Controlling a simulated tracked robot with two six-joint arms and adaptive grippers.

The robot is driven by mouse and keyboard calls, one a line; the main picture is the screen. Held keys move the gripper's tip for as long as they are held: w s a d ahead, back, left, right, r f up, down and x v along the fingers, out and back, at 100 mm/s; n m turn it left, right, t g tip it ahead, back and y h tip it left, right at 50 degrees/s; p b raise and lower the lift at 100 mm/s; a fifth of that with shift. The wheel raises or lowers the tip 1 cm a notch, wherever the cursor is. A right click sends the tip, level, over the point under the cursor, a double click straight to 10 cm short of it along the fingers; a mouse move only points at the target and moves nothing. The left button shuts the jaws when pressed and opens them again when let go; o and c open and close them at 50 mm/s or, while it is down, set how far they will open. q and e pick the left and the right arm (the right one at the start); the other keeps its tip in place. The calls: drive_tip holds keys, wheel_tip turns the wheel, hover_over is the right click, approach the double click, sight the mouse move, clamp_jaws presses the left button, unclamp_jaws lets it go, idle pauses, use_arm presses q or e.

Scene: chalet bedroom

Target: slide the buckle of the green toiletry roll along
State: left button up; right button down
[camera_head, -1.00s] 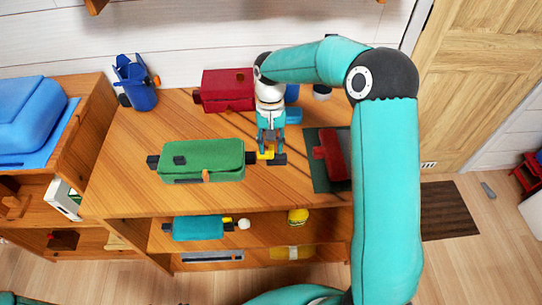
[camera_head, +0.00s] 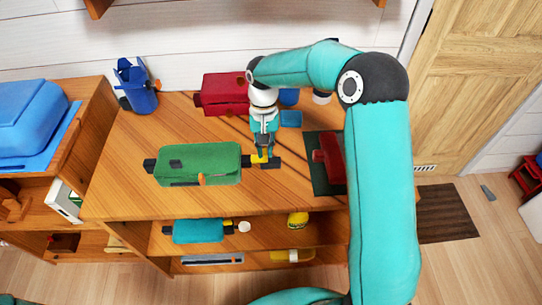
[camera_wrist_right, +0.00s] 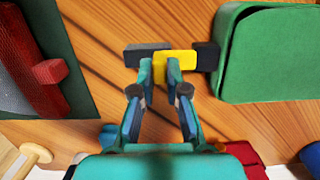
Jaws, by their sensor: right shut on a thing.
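The green toiletry roll (camera_head: 200,162) lies on the wooden table top, left of my right gripper. It also shows at the upper right of the right wrist view (camera_wrist_right: 275,55). A dark strap end sticks out from its right side, with a yellow buckle (camera_wrist_right: 175,65) on it. My right gripper (camera_head: 264,155) points down and is shut on the yellow buckle, with one fingertip on each side of it in the right wrist view (camera_wrist_right: 160,72). A dark piece (camera_wrist_right: 147,53) shows beyond the buckle, away from the roll. My left gripper is not in view.
A red roll (camera_head: 333,157) on a dark green mat (camera_head: 319,181) lies right of the gripper. A larger red bag (camera_head: 224,94) and blue items stand behind. A blue holder (camera_head: 136,85) stands at the back left. Bare wood lies in front.

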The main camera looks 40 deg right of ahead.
sight(246, 158)
drive_tip(key=shift+w+a, duration=0.45)
drive_tip(key=shift+a, duration=0.35)
drive_tip(key=shift+w+a+p, duration=0.4)
drive_tip(key=shift+w+a, duration=0.25)
drive_tip(key=shift+a, duration=0.3)
drive_tip(key=shift+w+a, duration=0.35)
drive_tip(key=shift+a, duration=0.2)
drive_tip(key=c, duration=1.2)
unclamp_jaws()
drive_tip(key=shift+o, duration=0.2)
drive_tip(key=shift+r+p, duration=0.15)
drive_tip(key=shift+p, duration=0.15)
